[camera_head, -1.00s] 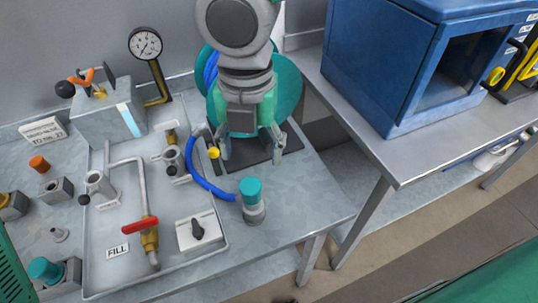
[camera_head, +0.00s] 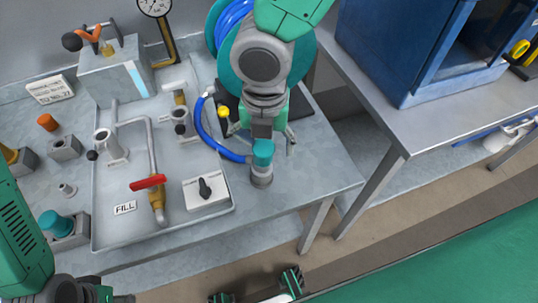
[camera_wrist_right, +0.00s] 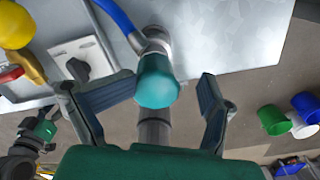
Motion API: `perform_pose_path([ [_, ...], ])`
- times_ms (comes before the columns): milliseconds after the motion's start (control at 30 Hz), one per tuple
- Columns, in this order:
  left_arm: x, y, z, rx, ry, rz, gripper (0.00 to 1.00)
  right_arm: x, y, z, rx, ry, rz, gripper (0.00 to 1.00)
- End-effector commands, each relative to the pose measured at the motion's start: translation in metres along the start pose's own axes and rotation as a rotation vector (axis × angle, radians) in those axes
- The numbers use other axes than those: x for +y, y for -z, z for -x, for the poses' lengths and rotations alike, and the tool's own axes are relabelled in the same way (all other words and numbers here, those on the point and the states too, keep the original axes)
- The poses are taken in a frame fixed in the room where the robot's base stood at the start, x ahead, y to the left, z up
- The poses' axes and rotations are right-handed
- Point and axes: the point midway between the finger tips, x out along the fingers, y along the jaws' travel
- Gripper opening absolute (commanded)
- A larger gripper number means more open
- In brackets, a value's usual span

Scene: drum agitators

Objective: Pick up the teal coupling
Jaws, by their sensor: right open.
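In the right wrist view the coupling (camera_wrist_right: 157,82) lies between the finger lines. My right gripper (camera_head: 272,142) is right behind and above it in the head view, its left finger mostly hidden. In the wrist view my right gripper (camera_wrist_right: 138,88) is open, one finger on each side of the coupling; contact does not show.
A tray (camera_head: 225,210) with pipes, a red-handled valve (camera_head: 148,182) and a black knob (camera_head: 205,187) is left of the coupling. Another teal cap (camera_head: 54,222) sits at far left. A blue cabinet (camera_head: 405,50) stands on the right table. The tabletop right of the coupling is clear.

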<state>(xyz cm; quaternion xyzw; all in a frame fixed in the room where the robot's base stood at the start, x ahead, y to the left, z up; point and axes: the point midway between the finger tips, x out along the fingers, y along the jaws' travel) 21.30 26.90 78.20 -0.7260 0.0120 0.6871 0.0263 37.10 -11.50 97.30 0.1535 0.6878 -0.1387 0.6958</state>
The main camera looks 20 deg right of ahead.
Motion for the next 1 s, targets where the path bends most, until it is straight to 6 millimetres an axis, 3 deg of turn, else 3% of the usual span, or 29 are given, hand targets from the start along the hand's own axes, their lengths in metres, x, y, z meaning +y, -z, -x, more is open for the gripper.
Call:
perform_pose_path([
  [33,-0.001,0.000,-0.003,0.000,0.001,0.002,0.41,-0.005,0.006,-0.014,0.011,0.026,0.005,0.58],
  [100,-0.001,0.000,-0.004,0.000,0.001,0.002,0.41,-0.005,0.006,-0.019,0.012,0.026,0.004,0.58],
  [367,-0.001,0.000,-0.004,0.000,0.002,0.003,0.41,-0.015,0.003,-0.022,0.019,0.015,0.003,0.58],
  [500,-0.001,0.000,-0.004,0.000,0.001,0.002,0.41,-0.019,0.001,-0.023,0.021,0.012,0.002,0.07],
  [967,-0.001,0.000,-0.003,0.000,0.001,0.002,0.41,-0.013,0.003,-0.017,0.017,0.022,0.002,0.05],
  [1000,-0.001,0.000,-0.002,0.000,0.001,0.003,0.41,-0.013,0.003,-0.012,0.017,0.020,0.002,0.00],
])
